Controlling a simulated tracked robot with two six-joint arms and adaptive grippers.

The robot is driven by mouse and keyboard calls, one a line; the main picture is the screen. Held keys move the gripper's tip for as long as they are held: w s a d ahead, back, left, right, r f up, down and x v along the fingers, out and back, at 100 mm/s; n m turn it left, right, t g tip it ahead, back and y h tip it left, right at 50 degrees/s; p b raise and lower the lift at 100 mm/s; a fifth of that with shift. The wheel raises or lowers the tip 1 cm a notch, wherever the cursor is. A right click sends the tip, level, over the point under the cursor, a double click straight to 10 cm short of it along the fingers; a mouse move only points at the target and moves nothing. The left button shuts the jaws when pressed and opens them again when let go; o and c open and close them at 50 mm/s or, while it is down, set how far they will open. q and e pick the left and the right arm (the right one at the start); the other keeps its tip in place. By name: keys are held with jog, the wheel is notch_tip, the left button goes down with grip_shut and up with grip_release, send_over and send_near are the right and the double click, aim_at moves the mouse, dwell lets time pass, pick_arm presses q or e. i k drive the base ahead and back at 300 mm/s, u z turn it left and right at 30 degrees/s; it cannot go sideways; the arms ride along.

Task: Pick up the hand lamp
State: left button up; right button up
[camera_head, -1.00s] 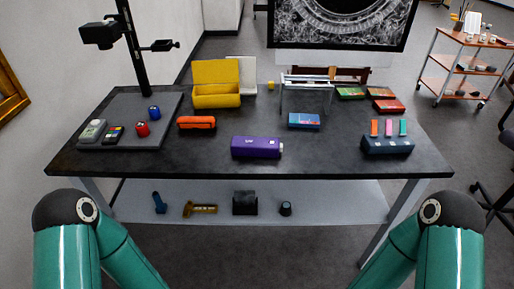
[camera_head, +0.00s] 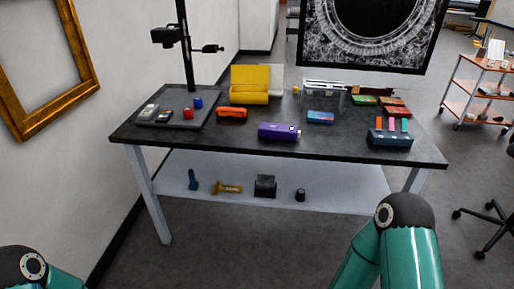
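I cannot tell for sure which thing is the hand lamp. On the lower shelf stand a small blue tool-like object (camera_head: 193,180), a yellow handled object (camera_head: 228,188), a black block (camera_head: 265,186) and a small dark round object (camera_head: 300,195). On the dark tabletop (camera_head: 340,144) lie a purple box-shaped object (camera_head: 279,131) and an orange case (camera_head: 232,113). Neither gripper is in view. Only parts of my two teal arms show at the bottom edge, apart from the table.
A yellow open box (camera_head: 249,92), a blue pack (camera_head: 320,117) and a dark blue holder (camera_head: 389,140) are on the table. A camera stand (camera_head: 186,45) rises from the grey board at left. A shelved cart (camera_head: 480,88) and a chair (camera_head: 490,225) are at right. Floor in front is clear.

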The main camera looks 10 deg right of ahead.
aim_at(278, 132)
jog(key=k, duration=0.35)
jog(key=z, duration=0.2)
jog(key=i, duration=0.85)
jog(key=z, duration=0.5)
jog(key=i, duration=0.9)
jog(key=u, duration=0.6)
